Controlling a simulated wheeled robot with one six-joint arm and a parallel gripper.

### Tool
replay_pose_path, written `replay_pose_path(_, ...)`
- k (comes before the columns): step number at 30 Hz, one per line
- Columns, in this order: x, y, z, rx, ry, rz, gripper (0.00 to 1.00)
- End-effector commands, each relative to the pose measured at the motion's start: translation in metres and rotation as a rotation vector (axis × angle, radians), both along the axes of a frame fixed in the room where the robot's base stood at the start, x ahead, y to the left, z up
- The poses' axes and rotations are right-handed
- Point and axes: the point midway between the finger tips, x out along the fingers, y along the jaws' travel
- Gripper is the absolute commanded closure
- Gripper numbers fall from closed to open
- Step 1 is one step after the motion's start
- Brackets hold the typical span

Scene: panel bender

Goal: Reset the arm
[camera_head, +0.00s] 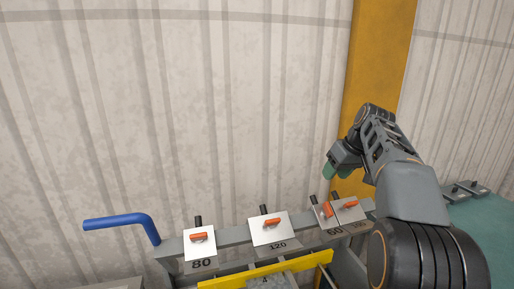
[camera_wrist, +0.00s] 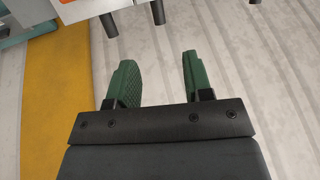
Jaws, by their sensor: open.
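My gripper (camera_wrist: 157,80) shows in the wrist view with its two green fingers apart and nothing between them. In the head view my arm reaches up from the lower right, and a green finger of my gripper (camera_head: 329,170) shows at its far end, above the right part of the panel bender (camera_head: 227,237). The gripper touches nothing that I can see. Part of the gripper is hidden behind my wrist in the head view.
White plates with red handles stand on the bender, marked 80 (camera_head: 200,246) and 120 (camera_head: 270,232), with more at right. A blue lever (camera_head: 118,222) sticks out left. A yellow bar (camera_head: 265,272) lies in front. A yellow post (camera_head: 378,55) and corrugated wall (camera_head: 180,110) stand behind.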

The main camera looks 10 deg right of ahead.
Motion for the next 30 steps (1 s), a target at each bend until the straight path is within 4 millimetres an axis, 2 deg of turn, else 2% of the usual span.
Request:
replay_pose_path(5,-0.035,0.042,-0.009,-0.032,0.015,-0.061,0.54)
replay_pose_path(7,-0.058,0.062,-0.019,-0.052,0.018,-0.097,0.54)
replay_pose_path(12,-0.118,0.1,-0.057,-0.099,0.009,-0.175,0.54)
replay_pose_path(15,-0.151,0.114,-0.083,-0.12,-0.005,-0.207,0.54)
replay_pose_path(18,-0.179,0.124,-0.108,-0.135,-0.021,-0.229,0.54)
replay_pose_path(22,-0.204,0.131,-0.134,-0.147,-0.039,-0.246,0.54)
replay_pose_path(25,-0.216,0.134,-0.148,-0.15,-0.047,-0.253,0.54)
replay_pose_path(30,-0.223,0.134,-0.156,-0.154,-0.053,-0.258,0.54)
